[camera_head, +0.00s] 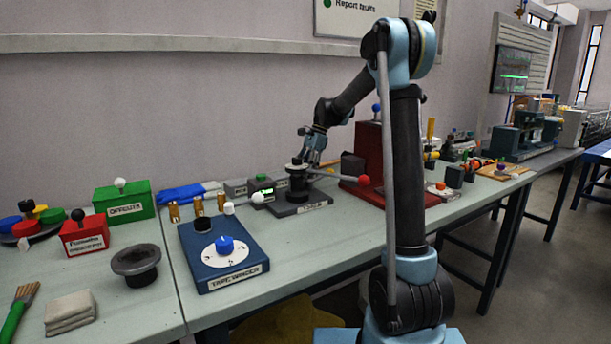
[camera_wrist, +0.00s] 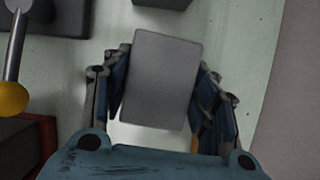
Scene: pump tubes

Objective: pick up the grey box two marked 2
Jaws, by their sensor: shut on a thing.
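A plain grey box (camera_wrist: 160,78) stands between my two fingers in the wrist view, seen from above. My gripper (camera_wrist: 165,85) is shut on it, with one finger at each side. No mark shows on its upper face, so I cannot read its number. In the head view my gripper (camera_head: 312,152) is low, behind the black clamp device near the wall. The held box is hidden or too small to make out there. Another grey box (camera_wrist: 162,3) shows at the top edge of the wrist view. I cannot tell whether the held box touches the bench.
The black clamp device (camera_head: 299,188) with ball-ended levers stands in front of my gripper. A tall red unit (camera_head: 368,150) stands to its right. The wall is close behind.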

